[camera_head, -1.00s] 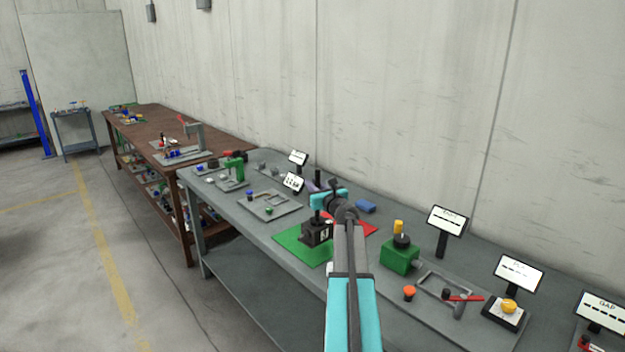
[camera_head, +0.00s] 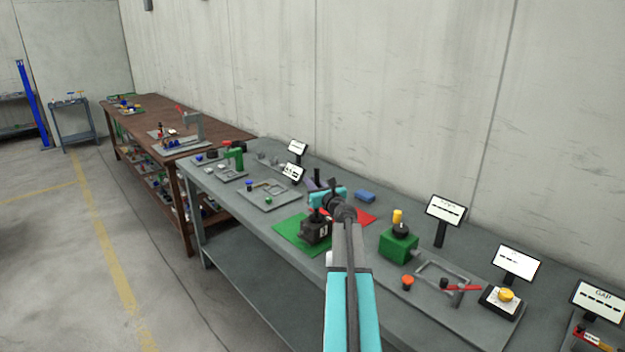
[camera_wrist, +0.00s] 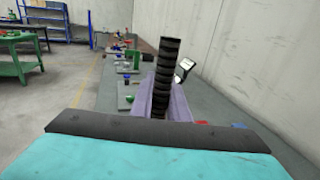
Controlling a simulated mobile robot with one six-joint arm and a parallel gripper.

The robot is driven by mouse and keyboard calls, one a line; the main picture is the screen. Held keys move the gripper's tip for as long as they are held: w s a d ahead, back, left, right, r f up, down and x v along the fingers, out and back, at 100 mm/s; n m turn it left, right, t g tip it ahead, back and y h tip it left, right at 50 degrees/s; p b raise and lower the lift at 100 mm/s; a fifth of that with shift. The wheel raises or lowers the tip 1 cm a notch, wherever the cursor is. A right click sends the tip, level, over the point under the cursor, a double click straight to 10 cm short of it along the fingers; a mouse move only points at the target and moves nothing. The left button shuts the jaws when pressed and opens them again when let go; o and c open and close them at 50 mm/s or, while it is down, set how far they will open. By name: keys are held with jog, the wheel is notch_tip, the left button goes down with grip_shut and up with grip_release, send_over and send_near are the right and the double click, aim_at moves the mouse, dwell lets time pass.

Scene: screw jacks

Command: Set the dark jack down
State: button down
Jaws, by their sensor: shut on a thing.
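The dark jack (camera_head: 315,231) is a black block with a pale mark on its front. It is upright at the green mat (camera_head: 290,232), on or just above it; I cannot tell which. My gripper (camera_head: 316,187), with purple fingers, is at the top of the jack. In the wrist view, a black ribbed post (camera_wrist: 166,75) stands between the purple fingers (camera_wrist: 164,105), which are shut on it. My wrist hides part of the jack's upper end in the head view.
A red mat (camera_head: 362,217) lies right of the green one, partly behind my arm. A green jack (camera_head: 398,245) with a dark top stands further right. Small sign displays (camera_head: 445,212) stand along the bench (camera_head: 225,205). A grey tray (camera_head: 270,196) is at left.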

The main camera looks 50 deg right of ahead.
jog(key=shift+f, duration=0.7)
jog(key=c, duration=1.9)
grip_release()
jog(key=shift+f, duration=0.25)
jog(key=shift+o, duration=0.9)
jog(key=shift+s+a+r, duration=0.1)
jog(key=shift+a, duration=0.05)
jog(key=shift+s, duration=0.15)
jog(key=b+v, duration=0.4)
jog(key=v, duration=0.7)
jog(key=shift+s, duration=0.3)
jog(key=shift+a, duration=0.1)
